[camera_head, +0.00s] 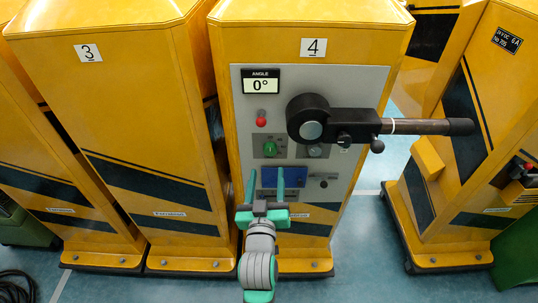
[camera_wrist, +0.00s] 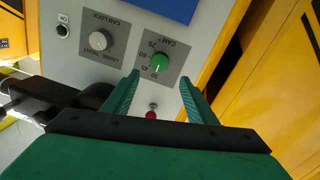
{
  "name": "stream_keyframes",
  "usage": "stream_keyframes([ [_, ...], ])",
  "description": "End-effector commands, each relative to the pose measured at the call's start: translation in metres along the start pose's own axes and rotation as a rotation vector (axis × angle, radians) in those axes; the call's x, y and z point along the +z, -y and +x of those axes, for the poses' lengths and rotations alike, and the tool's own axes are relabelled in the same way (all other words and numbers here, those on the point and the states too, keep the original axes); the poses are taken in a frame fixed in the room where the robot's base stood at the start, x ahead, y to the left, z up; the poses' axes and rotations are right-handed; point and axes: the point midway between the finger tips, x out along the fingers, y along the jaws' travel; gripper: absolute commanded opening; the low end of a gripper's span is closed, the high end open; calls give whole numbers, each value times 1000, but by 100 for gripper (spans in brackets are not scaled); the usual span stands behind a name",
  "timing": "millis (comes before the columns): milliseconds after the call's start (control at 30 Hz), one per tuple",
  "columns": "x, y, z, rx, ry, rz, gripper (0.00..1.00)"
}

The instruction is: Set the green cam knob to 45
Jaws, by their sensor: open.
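The green cam knob (camera_head: 270,149) is on the grey panel of cabinet 4, left of a grey knob. In the wrist view the green knob (camera_wrist: 161,61) shows upside down on a dark plate marked CAM, with a number scale along one side. Its white mark points down in that picture, close to what looks like 30. My gripper (camera_head: 266,175) is open and empty in front of the panel. In the wrist view the fingertips (camera_wrist: 160,79) stand either side of the line to the knob, apart from it.
A grey CAM LOCK knob (camera_wrist: 100,40) sits beside the green knob. A black lever arm (camera_head: 390,126) sticks out to the right above the knobs. A red knob (camera_head: 261,120) is at the upper left. The angle display (camera_head: 262,81) reads 0°. A blue panel (camera_head: 268,177) lies below.

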Motion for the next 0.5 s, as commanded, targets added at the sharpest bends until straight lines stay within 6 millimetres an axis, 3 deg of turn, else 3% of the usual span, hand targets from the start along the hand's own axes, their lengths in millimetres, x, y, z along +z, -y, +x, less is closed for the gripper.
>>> stream_keyframes([
  [300, -1, -1, 54, 1, -2, 1, 52],
  [500, 0, -1, 80, 1, 0, 1, 52],
])
